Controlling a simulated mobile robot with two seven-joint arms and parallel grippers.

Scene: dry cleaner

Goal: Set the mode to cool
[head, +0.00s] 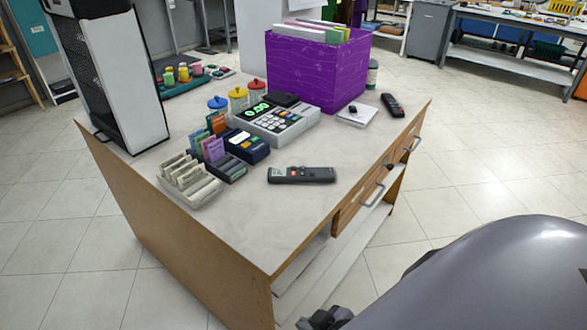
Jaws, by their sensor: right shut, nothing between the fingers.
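A dark grey remote control (318,175) lies flat on the counter top near its front edge, with a small pale display and a few coloured buttons toward its left part. A second, black remote (392,105) lies farther back at the right edge of the counter. The markings on both are too small to read, so I cannot tell which one carries the mode setting. My right gripper (325,319) is at the bottom edge of the picture, below and in front of the counter, partly cut off. It is shut and empty, apart from both remotes. My left gripper is not in view.
The counter (235,225) holds a cash register (275,122), a card terminal (247,146), card racks (190,180), a purple box of folders (315,70) and a tall black-and-white unit (135,95). Drawer handles (373,193) stick out at the right. The counter's front part is clear.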

